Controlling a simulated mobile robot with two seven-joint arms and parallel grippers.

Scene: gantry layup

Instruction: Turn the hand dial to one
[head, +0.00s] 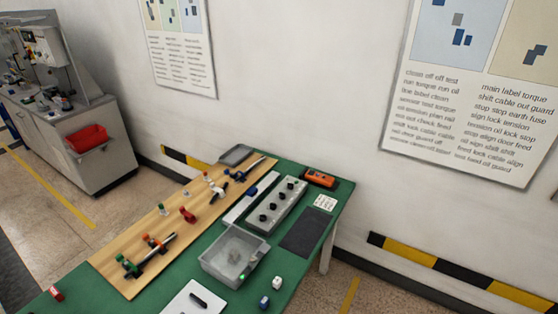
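A light grey panel (283,207) with several black knobs in a row lies on the green table (186,267). The knobs run from a near one (262,218) to a far one (289,185). I cannot read any markings or the pointing direction of a knob. I cannot tell which knob, if any, is the hand dial. Neither of my grippers is in view.
A wooden board (117,278) with small coloured fittings lies left of the panel. A grey bin (222,273), dark mat (305,232), orange device (320,178) and small blocks (277,283) are nearby. A wall stands behind. A workbench (95,165) with a red bin stands far left.

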